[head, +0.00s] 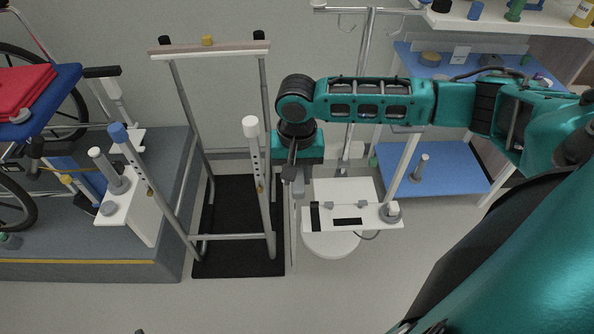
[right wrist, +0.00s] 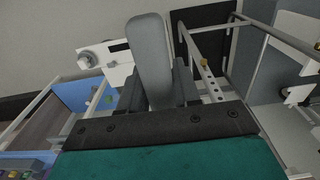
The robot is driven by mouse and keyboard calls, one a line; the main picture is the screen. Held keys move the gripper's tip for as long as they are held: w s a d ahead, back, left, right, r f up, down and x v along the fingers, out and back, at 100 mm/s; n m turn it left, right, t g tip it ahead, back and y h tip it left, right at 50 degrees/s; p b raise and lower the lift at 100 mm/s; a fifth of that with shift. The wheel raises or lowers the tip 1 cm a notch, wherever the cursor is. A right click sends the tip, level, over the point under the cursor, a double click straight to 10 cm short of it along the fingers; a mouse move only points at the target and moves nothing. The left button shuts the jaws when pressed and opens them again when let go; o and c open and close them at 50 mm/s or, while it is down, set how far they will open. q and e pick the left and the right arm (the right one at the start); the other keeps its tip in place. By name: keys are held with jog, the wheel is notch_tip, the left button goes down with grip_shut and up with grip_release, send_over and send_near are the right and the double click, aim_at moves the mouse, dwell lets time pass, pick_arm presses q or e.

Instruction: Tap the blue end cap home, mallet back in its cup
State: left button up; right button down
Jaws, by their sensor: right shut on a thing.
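The blue end cap (head: 118,132) sits on top of the left front post of the walking frame (head: 187,240); I cannot tell how fully it is seated. My right gripper (head: 294,172) hangs just right of the frame's right front post, above the white tray. It is shut on a grey, rounded, long piece that looks like the mallet (right wrist: 150,55); this stands out from the jaws in the right wrist view and is mostly hidden in the head view. A small grey cup (head: 392,215) is at the tray's right end. My left gripper is not in view.
The frame's right front post has a pale cap (head: 250,127). The white tray (head: 375,223) carries black strips. A white stand (head: 128,215) with a grey cylinder is left of the frame. A wheelchair (head: 35,130) is far left; a blue shelf (head: 450,178) is right. The front floor is clear.

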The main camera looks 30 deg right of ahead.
jog(key=shift+f, duration=0.55)
jog(key=shift+f, duration=0.1)
jog(key=shift+f, duration=0.45)
jog(key=c, duration=0.7)
grip_release()
jog(key=s+p, duration=0.1)
jog(key=s+a+p, duration=0.1)
jog(key=p, duration=0.1)
jog(key=shift+s+a+r, duration=0.3)
jog(key=shift+r, duration=0.05)
jog(key=shift+s+a+f, duration=0.1)
jog(key=shift+s+a, duration=0.85)
jog(key=shift+s, duration=0.65)
jog(key=shift+s+a+f, duration=0.1)
jog(key=shift+s+a, duration=0.85)
jog(key=shift+s, duration=0.6)
jog(key=shift+s+a+f, duration=0.1)
jog(key=shift+s+a, duration=0.85)
jog(key=shift+s, duration=0.65)
